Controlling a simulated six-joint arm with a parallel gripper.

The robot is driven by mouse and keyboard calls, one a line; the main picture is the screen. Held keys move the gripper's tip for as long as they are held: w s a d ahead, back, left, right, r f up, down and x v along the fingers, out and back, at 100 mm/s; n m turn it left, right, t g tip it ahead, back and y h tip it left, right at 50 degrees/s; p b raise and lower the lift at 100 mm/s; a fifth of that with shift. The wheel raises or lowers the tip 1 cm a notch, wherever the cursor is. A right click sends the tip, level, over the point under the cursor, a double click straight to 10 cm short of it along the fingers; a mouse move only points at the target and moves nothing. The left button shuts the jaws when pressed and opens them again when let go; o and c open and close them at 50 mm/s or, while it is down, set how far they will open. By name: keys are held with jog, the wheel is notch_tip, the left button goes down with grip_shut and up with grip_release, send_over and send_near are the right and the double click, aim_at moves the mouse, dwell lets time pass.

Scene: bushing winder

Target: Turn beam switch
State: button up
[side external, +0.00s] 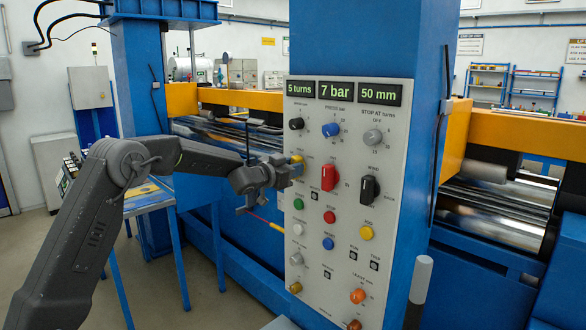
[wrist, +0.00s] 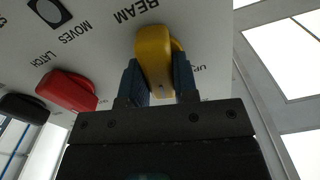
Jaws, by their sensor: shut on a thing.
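The beam switch is a yellow knob (wrist: 153,50) on the panel, under the printed word BEAM in the wrist view. In the side external view a small part of the yellow knob (side external: 297,159) shows at the panel's left edge, mostly hidden by my gripper (side external: 288,170). In the wrist view my gripper (wrist: 158,80) has one blue finger on each side of the yellow knob and is shut on it.
The grey control panel (side external: 345,265) stands on a blue column. A red knob (side external: 329,177) and a black knob (side external: 370,189) sit to the right of my gripper. Several buttons lie below. A thin stick with a yellow end (side external: 276,227) hangs near the panel's left edge.

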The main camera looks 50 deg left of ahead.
jog(key=shift+n, duration=1.1)
jog(key=o, duration=0.9)
jog(key=shift+s, duration=0.1)
jog(key=s, duration=1.3)
jog(key=shift+s, duration=0.35)
